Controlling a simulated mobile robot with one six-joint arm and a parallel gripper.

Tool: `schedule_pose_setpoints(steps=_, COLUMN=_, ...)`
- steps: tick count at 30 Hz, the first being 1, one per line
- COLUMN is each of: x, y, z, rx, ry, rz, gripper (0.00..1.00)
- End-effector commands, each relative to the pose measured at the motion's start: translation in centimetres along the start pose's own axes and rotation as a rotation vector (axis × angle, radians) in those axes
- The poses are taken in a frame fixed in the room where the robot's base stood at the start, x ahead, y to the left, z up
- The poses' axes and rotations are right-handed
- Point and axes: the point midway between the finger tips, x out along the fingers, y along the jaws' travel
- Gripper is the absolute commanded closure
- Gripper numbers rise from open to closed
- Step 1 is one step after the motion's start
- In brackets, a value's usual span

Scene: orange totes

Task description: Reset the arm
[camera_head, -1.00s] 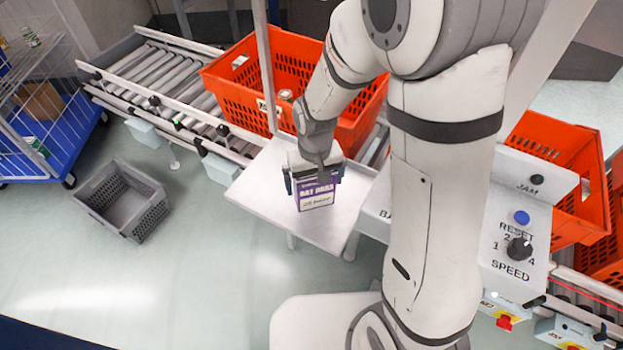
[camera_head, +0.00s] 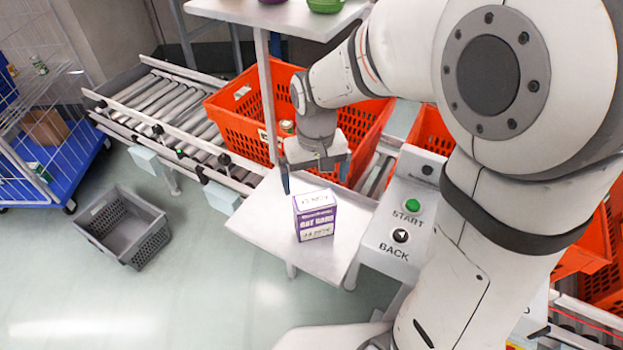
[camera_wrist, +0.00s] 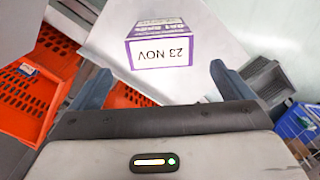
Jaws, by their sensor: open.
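My gripper (camera_head: 315,178) is open and empty. It is raised above the white side table (camera_head: 262,220), behind and above a purple and white box (camera_head: 316,217). The box stands upright on the table, apart from the fingers. In the wrist view, my gripper's two fingers (camera_wrist: 158,88) are spread wide, and the box (camera_wrist: 160,45) lies beyond them with "23 NOV" on its top face. My arm is bent above the table and hides part of the conveyor and the control panel.
An orange tote (camera_head: 240,108) with a can inside sits on the roller conveyor (camera_head: 160,100) close behind my gripper. A post (camera_head: 265,85) and a shelf (camera_head: 240,12) stand nearby. A control panel (camera_head: 400,225) is at right. A grey crate (camera_head: 122,228) is on the floor.

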Motion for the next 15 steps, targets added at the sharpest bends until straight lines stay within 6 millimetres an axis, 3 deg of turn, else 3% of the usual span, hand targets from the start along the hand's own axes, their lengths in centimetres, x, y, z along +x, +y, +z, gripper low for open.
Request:
schedule_pose_setpoints(steps=10, x=-0.1, y=0.1, z=0.1, rx=0.002, ry=0.001, rz=0.0, gripper=0.0)
schedule_pose_setpoints(steps=15, x=-2.4, y=2.5, z=2.4, rx=0.047, ry=0.046, rz=-0.002, gripper=0.0)
